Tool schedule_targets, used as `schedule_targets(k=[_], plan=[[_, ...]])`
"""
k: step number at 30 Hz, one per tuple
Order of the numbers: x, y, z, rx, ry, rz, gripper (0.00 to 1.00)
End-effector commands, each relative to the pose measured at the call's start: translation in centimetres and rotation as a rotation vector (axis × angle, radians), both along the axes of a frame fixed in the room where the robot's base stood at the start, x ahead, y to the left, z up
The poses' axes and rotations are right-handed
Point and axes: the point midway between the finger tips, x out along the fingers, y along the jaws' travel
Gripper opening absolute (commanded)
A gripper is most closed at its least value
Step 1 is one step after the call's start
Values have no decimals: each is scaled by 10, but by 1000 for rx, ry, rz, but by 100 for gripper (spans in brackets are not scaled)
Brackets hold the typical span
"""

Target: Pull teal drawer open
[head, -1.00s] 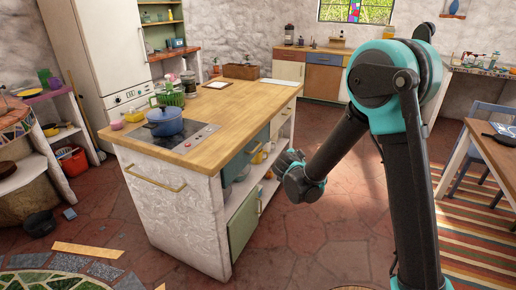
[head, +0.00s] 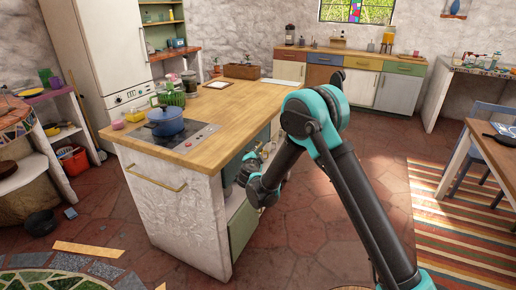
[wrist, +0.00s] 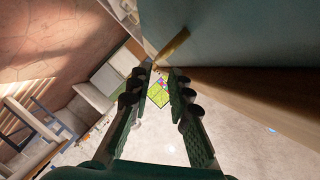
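The teal drawer (head: 264,133) is set in the side of the white kitchen island, under the wooden top. In the head view my arm hides much of its front. In the wrist view its teal front (wrist: 235,30) fills the upper right. Its brass bar handle (wrist: 172,47) slants just ahead of my fingertips, with its near end close to the gap between them. My gripper (wrist: 163,78) is open and empty, its two dark fingers apart. I cannot tell whether a finger touches the handle. The drawer looks shut.
The island's wooden top (head: 235,105) overhangs near the drawer, and its edge shows beside my right finger. A blue pot (head: 165,121) stands on the cooktop. A green lower door (head: 242,226) lies below. Red floor (head: 310,235) beside the island is clear.

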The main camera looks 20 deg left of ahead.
Motion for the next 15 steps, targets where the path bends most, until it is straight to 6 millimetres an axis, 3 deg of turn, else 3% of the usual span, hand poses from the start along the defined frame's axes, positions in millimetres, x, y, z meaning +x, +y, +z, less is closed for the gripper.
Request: schedule_targets(k=[9,15], plan=[[58,15,-13,1,0,-2,19],[79,21,-18,0,0,0,19]])
